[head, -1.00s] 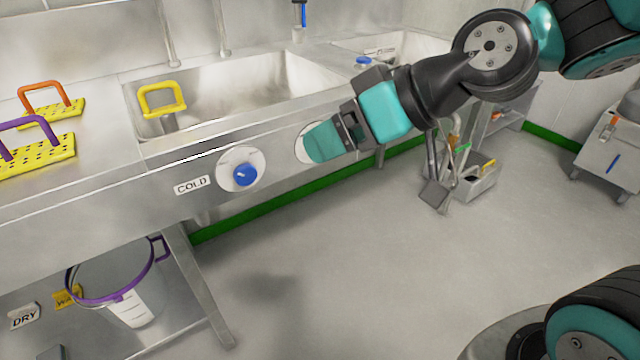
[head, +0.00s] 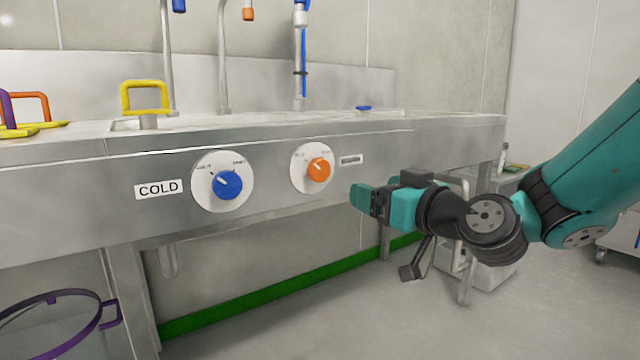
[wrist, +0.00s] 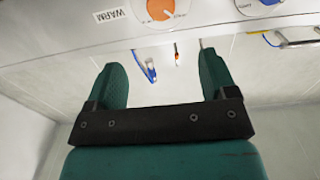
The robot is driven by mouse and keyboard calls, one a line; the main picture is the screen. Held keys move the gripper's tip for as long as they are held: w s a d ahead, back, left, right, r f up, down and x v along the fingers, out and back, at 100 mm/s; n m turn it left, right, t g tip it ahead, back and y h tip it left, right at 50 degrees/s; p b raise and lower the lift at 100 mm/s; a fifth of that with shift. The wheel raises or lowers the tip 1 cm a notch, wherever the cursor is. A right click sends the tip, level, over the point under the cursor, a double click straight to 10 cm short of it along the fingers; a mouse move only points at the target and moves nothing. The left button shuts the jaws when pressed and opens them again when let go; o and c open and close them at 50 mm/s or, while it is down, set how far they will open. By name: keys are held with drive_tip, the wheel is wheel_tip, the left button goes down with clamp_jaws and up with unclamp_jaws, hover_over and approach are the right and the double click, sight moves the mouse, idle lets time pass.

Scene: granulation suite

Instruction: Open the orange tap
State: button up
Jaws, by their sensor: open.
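The orange tap knob (head: 319,169) sits on a round white dial on the front panel of the steel sink, right of the blue knob. In the wrist view the orange knob (wrist: 160,8) is at the top edge, cut off by the frame, beside a "WARM" label (wrist: 109,16). My gripper (head: 358,197) is in front of the panel, to the right of the orange knob and a little lower, apart from it. In the wrist view my gripper (wrist: 163,82) has its two teal fingers spread with nothing between them.
A blue knob (head: 227,184) with a "COLD" label (head: 159,189) is left of the orange one. A yellow handle (head: 146,96) stands at the sink. A purple-rimmed bucket (head: 60,325) is low at left.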

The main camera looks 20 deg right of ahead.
sight(322, 172)
drive_tip(key=p+x, duration=1.4)
drive_tip(key=x, duration=0.1)
drive_tip(key=shift+a+r+p, duration=0.1)
drive_tip(key=shift+r+p, duration=0.2)
drive_tip(key=shift+p, duration=0.1)
drive_tip(key=shift+w+a+f+p, duration=0.15)
drive_tip(key=shift+w+p, duration=0.3)
drive_tip(key=shift+w+a+f+p, duration=0.15)
drive_tip(key=shift+w+p, duration=0.3)
drive_tip(key=c, duration=0.9)
